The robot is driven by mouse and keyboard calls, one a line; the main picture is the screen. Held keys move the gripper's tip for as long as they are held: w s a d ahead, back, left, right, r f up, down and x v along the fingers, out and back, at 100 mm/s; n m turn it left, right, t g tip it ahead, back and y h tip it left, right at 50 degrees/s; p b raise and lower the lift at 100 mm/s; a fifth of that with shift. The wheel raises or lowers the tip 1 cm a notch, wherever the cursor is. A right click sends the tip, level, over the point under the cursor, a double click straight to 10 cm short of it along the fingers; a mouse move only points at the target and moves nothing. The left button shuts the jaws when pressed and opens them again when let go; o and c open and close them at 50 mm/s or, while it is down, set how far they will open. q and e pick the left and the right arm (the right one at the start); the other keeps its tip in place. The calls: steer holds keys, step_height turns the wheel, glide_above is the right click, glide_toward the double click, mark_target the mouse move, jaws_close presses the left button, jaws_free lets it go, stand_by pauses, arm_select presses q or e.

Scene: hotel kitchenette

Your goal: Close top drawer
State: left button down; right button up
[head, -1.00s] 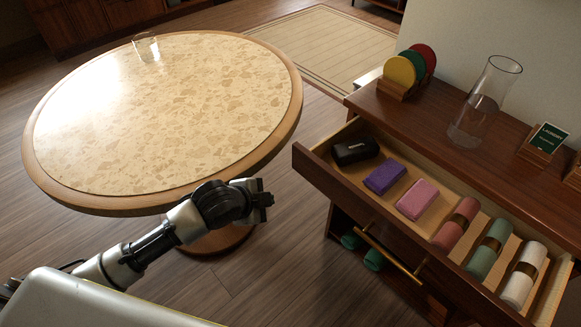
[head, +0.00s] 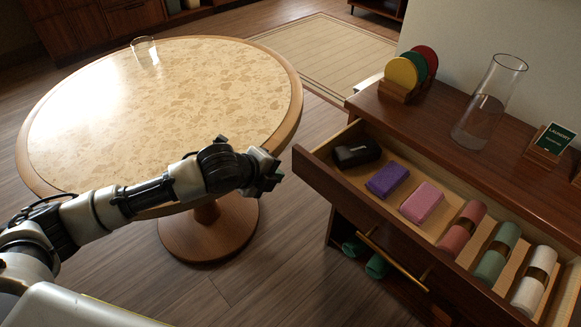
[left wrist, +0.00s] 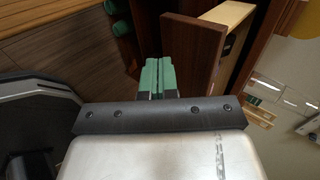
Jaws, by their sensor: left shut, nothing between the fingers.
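The top drawer (head: 330,178) of the dark wood cabinet is pulled out. It holds a black case (head: 356,152), a purple pack (head: 387,180), a pink pack (head: 422,202) and rolled cloths in pink, green and white. My left gripper (head: 274,178) is shut and empty, just left of the drawer front's near-left corner and apart from it. In the left wrist view the shut green fingertips (left wrist: 159,75) show beside the drawer front (left wrist: 192,55). My right gripper is not in view.
A round table (head: 160,110) with a clear glass (head: 145,50) stands left, close behind my left arm. The cabinet top (head: 440,125) bears coasters (head: 412,70), a glass carafe (head: 490,103) and a sign (head: 552,141).

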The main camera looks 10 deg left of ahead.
mark_target(298, 166)
arm_select(q)
steer(key=w+d, duration=0.1)
steer(key=w, duration=0.1)
steer(key=w+d+f, duration=0.1)
steer(key=shift+w+d, duration=0.3)
steer(key=shift+w, duration=0.1)
steer(key=shift+w+d, duration=0.15)
steer(key=shift+w, duration=0.05)
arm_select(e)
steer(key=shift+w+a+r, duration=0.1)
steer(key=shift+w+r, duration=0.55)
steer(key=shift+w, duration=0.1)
